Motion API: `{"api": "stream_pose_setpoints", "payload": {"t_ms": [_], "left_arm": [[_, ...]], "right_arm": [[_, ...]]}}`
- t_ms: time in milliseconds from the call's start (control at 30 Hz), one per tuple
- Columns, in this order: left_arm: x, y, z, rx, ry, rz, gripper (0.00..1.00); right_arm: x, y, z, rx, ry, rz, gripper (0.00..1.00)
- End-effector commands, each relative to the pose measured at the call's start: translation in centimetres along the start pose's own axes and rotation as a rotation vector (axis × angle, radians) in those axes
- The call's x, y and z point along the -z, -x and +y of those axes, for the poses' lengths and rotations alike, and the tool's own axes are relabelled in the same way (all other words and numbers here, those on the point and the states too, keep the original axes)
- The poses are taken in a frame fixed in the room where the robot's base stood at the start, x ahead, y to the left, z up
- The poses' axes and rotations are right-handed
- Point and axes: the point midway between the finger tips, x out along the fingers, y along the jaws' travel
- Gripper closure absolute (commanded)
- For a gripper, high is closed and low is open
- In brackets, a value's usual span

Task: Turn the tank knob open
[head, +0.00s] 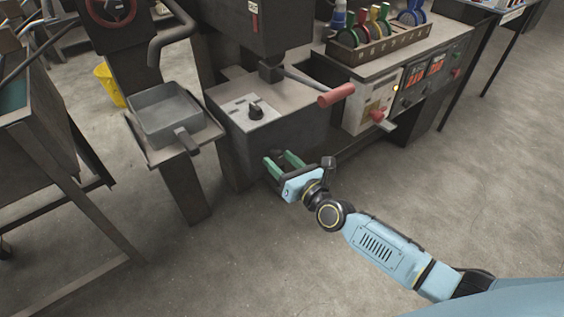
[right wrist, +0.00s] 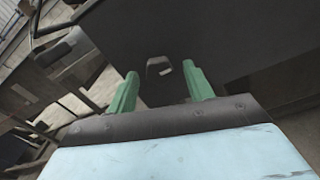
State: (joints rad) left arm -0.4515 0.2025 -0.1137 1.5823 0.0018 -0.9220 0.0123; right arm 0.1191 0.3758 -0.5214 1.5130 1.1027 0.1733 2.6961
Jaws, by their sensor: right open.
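A small black knob (head: 256,111) stands on a pale plate on top of a grey metal box (head: 228,114), which I take to be the tank. My right gripper (head: 276,157) is low in front of the box, below and to the right of the knob. Its green fingers are open and nothing shows between them in the head view. In the right wrist view the open fingers (right wrist: 160,69) face a dark surface (right wrist: 220,40). A small dark part with a light patch (right wrist: 160,66) shows beyond them; I cannot tell if it is the knob. My left gripper is not in view.
A lever with a red handle (head: 336,95) sticks out over the box's right side. A grey tray (head: 166,112) stands to the left of the box. A bench (head: 390,60) with a tool rack is behind at right. The floor (head: 430,190) at right is clear.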

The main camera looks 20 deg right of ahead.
Motion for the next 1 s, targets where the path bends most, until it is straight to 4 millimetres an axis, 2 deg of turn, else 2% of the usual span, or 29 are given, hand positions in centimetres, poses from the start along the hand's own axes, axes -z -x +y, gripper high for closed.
{"api": "stream_pose_setpoints", "payload": {"t_ms": [200, 533, 767, 1000], "left_arm": [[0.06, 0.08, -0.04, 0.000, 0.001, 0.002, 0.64], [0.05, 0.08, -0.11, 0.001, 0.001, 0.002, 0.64], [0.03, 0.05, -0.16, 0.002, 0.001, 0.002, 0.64], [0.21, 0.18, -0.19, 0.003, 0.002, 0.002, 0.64]], "right_arm": [[-0.02, -0.02, 0.02, 0.000, 0.000, 0.000, 0.50], [-0.02, 0.01, 0.01, 0.000, 0.000, 0.000, 0.93], [-0.01, 0.02, 0.00, 0.000, 0.016, 0.000, 0.93], [-0.01, 0.02, -0.01, 0.000, 0.118, -0.001, 0.93]]}}
